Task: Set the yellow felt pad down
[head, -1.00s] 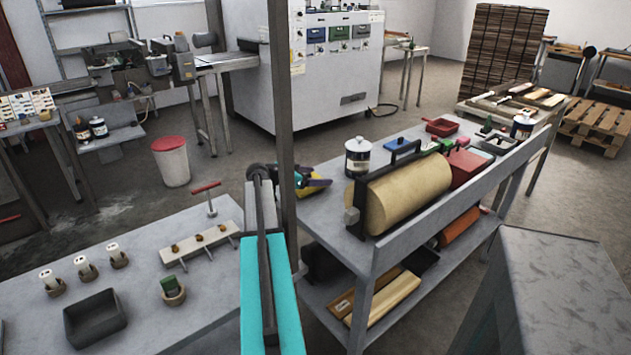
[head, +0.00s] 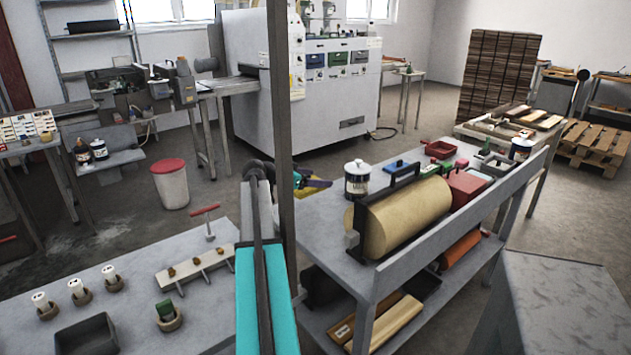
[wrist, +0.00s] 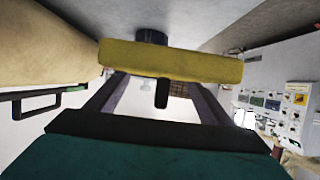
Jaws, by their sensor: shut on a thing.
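The yellow felt pad (wrist: 170,62) is a flat yellow slab, seen edge-on across the upper middle of the wrist view. My gripper (wrist: 158,82) is shut on it. In the head view my gripper (head: 312,183) is beyond the dark upright post, near the far left end of the grey bench. Only a small part of the yellow pad (head: 304,192) shows there, partly hidden by the post and my gripper. I cannot tell whether the pad touches the bench.
The grey bench (head: 325,240) carries a white tin (head: 358,180) and a large tan roll (head: 405,215) with a black handle, right of my gripper. A left bench (head: 120,320) holds a dark tray (head: 88,337). A red-lidded bin (head: 170,185) stands on the floor.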

